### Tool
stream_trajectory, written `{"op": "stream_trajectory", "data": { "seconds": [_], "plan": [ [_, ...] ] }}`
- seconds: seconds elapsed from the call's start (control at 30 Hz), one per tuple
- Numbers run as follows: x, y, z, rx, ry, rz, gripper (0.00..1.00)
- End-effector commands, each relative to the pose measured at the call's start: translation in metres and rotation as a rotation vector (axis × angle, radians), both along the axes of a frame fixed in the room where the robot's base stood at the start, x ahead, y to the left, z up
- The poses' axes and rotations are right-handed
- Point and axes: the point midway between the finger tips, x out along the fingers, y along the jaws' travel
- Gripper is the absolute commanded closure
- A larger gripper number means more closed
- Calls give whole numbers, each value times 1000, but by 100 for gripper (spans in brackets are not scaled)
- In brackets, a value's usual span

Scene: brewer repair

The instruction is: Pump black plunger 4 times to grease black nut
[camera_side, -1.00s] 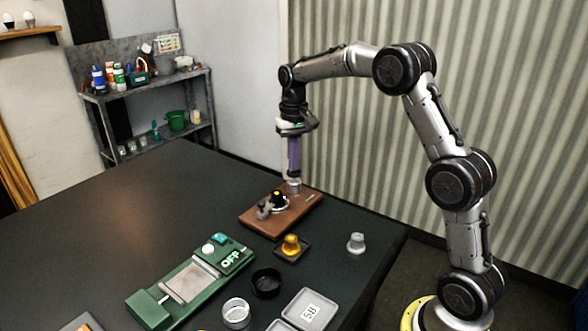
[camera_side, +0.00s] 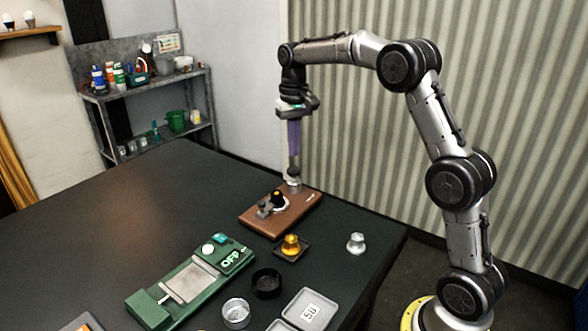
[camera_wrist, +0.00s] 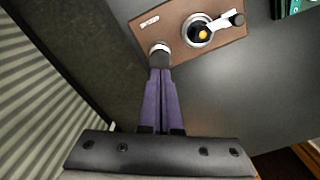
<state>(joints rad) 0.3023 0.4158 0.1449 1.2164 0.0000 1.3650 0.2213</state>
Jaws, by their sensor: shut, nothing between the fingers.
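A brown board (camera_side: 256,219) carries the black plunger (camera_side: 294,173), which stands upright in a silver collar at its far end. In the wrist view the dark plunger (camera_wrist: 160,60) shows just beyond my fingertips. My gripper (camera_side: 294,156) points straight down above the plunger, its purple fingers shut together and empty. I cannot tell whether the tips touch the plunger's top. The black nut (camera_side: 278,199), with an orange centre, sits on the board beside the plunger.
A gold knob on a small dark tray (camera_side: 304,253) and a silver knob (camera_side: 356,243) stand near the board. A green device (camera_side: 190,283) reading OFF, round cups and grey trays (camera_side: 320,297) lie nearer the camera. The table's left part is clear.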

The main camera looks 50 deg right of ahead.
Motion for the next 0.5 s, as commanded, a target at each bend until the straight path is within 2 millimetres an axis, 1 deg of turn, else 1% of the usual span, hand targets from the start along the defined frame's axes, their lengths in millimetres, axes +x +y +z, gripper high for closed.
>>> {"op": "stream_trajectory", "data": {
  "seconds": [0.17, 0.5],
  "plan": [
    [1, 0, 6, -1, -3, 0, 100],
    [1, 0, 36, -1, -4, 0, 100]
  ]
}}
